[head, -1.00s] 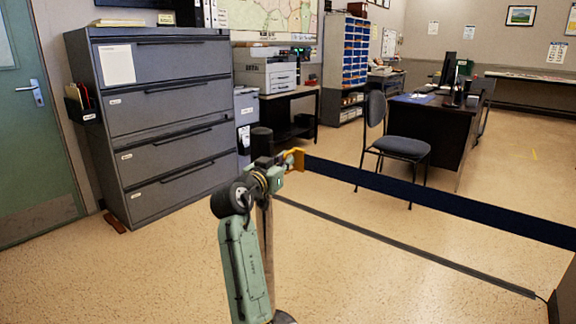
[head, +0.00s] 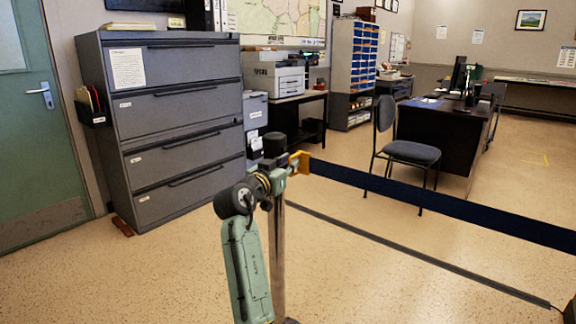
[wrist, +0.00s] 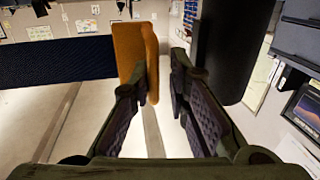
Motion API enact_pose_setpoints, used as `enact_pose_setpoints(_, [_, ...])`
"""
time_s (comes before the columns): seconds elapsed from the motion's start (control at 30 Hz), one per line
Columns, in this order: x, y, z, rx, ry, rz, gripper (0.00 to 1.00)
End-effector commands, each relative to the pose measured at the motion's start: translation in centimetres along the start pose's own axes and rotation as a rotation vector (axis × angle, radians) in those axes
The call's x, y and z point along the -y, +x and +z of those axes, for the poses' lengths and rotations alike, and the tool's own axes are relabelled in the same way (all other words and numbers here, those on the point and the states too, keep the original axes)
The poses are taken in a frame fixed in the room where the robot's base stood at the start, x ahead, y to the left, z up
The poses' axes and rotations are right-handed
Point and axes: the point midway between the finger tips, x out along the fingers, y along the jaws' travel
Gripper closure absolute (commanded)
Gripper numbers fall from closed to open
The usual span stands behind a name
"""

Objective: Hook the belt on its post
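The dark blue belt (head: 440,206) stretches from the right and ends in an orange clip (head: 300,163). My gripper (head: 290,168) is at this clip, beside the upper part of the post (head: 278,250). In the wrist view, the orange clip (wrist: 134,55) lies against the inner side of the left finger. The fingers of my gripper (wrist: 160,68) are drawn close together, with a narrow gap showing beside the clip. The black post top (wrist: 235,45) is right of the fingers, apart from the clip. My arm hides part of the post in the head view.
A grey filing cabinet (head: 180,110) stands behind on the left, near a green door (head: 40,130). A chair (head: 405,150) and dark desk (head: 440,130) are beyond the belt. A dark strip (head: 400,255) runs along the floor. The floor at front left is clear.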

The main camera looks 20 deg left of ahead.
Motion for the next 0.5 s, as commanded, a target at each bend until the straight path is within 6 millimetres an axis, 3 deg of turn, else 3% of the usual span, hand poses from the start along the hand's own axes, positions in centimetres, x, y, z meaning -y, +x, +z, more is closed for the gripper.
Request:
enact_pose_setpoints(0.17, [0.05, -0.01, 0.02, 0.0, 0.0, -0.001, 0.72])
enact_pose_setpoints(0.5, [0.12, -0.47, 0.0, -0.001, 0.0, -0.002, 0.72])
